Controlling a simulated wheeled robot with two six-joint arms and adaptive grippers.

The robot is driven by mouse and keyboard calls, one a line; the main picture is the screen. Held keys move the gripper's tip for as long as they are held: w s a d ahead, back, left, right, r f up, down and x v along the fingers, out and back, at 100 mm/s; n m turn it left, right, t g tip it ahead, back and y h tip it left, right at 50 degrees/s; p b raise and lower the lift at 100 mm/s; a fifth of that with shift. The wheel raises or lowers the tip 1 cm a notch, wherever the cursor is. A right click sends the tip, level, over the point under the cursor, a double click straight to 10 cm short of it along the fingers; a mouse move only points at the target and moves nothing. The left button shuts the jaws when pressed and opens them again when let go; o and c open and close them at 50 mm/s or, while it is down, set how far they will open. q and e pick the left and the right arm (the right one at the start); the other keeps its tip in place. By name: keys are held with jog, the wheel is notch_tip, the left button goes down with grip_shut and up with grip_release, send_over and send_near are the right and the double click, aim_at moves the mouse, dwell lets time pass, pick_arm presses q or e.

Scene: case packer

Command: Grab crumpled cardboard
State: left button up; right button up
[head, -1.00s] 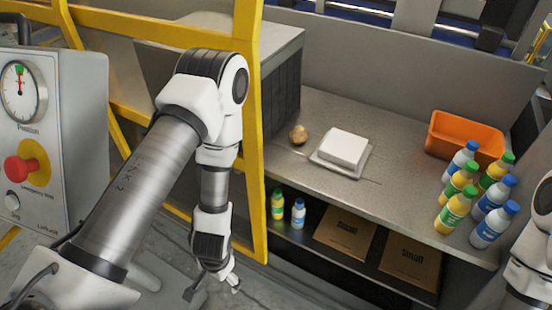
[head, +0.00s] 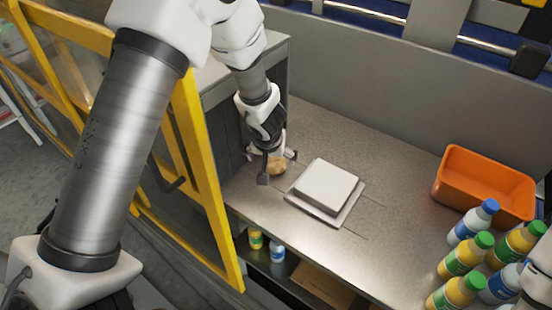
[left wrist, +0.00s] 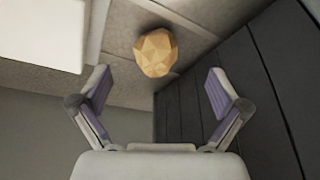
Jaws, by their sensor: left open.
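The crumpled cardboard (head: 278,166) is a small tan faceted ball on the grey worktop, beside the dark panelled side of a cabinet. In the left wrist view the cardboard (left wrist: 156,53) lies ahead of the fingertips, roughly midway between them. My left gripper (head: 278,168) is open above and around the cardboard in the head view, partly hiding it. Its two fingers (left wrist: 155,90) stand apart in the left wrist view with nothing between the pads. My right gripper does not show; only a bit of white arm is at the right edge.
A white block on a flat tray (head: 333,217) sits just right of the cardboard. The dark cabinet side (head: 228,140) is close on the left. An orange bin (head: 485,190) and several bottles (head: 462,253) stand at the right.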

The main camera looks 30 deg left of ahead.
aim_at(275, 161)
pick_arm(q)
jog(key=shift+n, duration=0.3)
jog(key=b+x, duration=0.1)
jog(key=x, duration=0.2)
jog(key=w+b+x, duration=0.1)
jog(key=b+x, duration=0.1)
jog(key=x, duration=0.2)
jog(key=shift+d+r, duration=0.1)
jog(key=shift+r, duration=0.1)
jog(key=shift+w+f, duration=0.25)
jog(key=shift+w, duration=0.1)
jog(key=shift+s+r, duration=0.15)
jog(key=shift+s, duration=0.05)
jog(key=c, duration=1.1)
